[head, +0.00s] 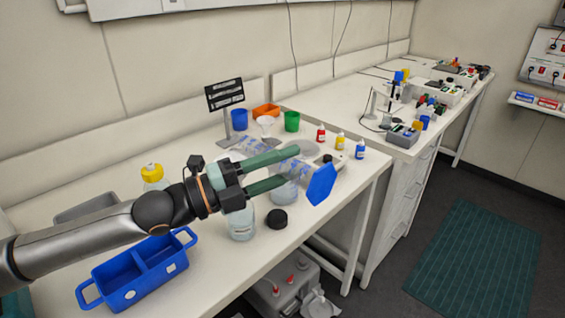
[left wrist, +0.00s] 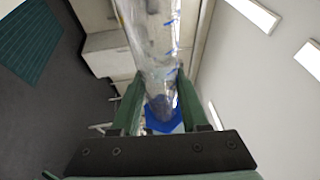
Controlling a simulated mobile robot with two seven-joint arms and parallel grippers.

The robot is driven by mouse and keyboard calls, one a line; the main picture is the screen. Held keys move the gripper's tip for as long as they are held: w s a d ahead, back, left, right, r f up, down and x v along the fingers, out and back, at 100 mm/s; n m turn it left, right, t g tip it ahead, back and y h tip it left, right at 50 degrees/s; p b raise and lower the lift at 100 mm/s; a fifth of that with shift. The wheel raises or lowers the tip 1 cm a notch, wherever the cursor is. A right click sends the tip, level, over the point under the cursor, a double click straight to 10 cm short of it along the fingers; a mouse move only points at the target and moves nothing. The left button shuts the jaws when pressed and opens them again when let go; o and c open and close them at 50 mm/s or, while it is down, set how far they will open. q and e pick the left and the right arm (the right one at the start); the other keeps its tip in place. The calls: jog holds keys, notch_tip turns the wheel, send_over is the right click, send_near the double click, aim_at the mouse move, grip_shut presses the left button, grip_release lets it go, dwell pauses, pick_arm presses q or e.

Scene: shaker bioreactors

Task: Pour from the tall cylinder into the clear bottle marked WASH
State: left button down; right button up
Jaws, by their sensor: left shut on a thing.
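The tall clear cylinder (head: 290,172) has blue marks and a blue six-sided base (head: 321,184). My left gripper (head: 298,165) is shut around it above the table. The cylinder is tipped far over, base to the right and its other end to the upper left, partly hidden behind the green fingers. In the left wrist view the cylinder (left wrist: 150,40) runs between the fingers, with the blue base (left wrist: 163,115) beyond them. A clear bottle (head: 242,224) stands on the table below the gripper; its top is partly hidden and no WASH lettering is legible. My right gripper is not seen.
A black cap (head: 277,219) lies beside the clear bottle. A blue two-part carrier (head: 135,275) stands at the front left, and a yellow-capped bottle (head: 152,172) behind my arm. Cups, a sign (head: 224,95) and small dropper bottles (head: 340,141) stand farther back.

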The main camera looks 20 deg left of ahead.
pick_arm(q)
jog(key=shift+f+m, duration=0.35)
jog(key=shift+m, duration=0.15)
jog(key=shift+d+f+m+g, duration=0.1)
jog(key=shift+f+m+g, duration=0.2)
jog(key=shift+m, duration=0.1)
jog(key=shift+f+m+y+p, duration=0.3)
jog(key=shift+f+m+p, duration=0.3)
jog(key=shift+m+p, duration=0.1)
jog(key=shift+f+m+g, duration=0.3)
jog(key=shift+f, duration=0.1)
